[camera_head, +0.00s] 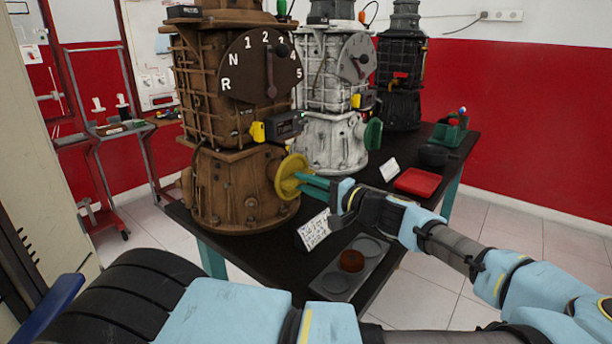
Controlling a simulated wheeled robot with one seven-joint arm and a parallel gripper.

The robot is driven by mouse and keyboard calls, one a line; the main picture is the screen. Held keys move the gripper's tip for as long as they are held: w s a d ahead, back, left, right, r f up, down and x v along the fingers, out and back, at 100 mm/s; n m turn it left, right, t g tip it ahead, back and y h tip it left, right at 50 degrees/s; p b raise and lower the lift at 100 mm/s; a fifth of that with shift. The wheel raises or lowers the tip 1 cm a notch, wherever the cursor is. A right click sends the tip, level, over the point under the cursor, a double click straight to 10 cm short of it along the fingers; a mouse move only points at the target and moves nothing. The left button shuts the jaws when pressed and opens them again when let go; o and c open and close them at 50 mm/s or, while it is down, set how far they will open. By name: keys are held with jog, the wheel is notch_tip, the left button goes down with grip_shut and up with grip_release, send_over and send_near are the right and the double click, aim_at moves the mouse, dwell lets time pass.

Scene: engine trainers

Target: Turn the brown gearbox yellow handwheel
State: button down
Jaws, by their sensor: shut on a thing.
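The brown gearbox (228,183) stands upright at the near left end of the dark table. Its yellow handwheel (291,176) sits on the lower right side of its bell-shaped base. My gripper (308,184) reaches in from the right, with its teal fingers at the handwheel's right edge. The fingers are shut on the handwheel; the exact contact is small and partly hidden. The gearbox's round dial (262,68), marked N, R and 1 to 5, has its lever knob near 3.
A white gearbox (325,150) with a green handwheel (373,134) and a black gearbox (402,70) stand behind along the table (222,240). A white card (314,230), a grey tray (324,280) with a brown round piece (352,261), and a red tray (417,181) lie near my arm.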

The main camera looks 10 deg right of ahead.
jog(key=shift+r+m+p, duration=0.1)
jog(key=shift+m+p, duration=0.8)
jog(key=shift+m, duration=0.5)
jog(key=c, duration=0.8)
grip_release()
jog(key=shift+o, duration=0.2)
jog(key=b+v, duration=0.2)
jog(key=v, duration=0.8)
jog(key=shift+s+d, duration=0.3)
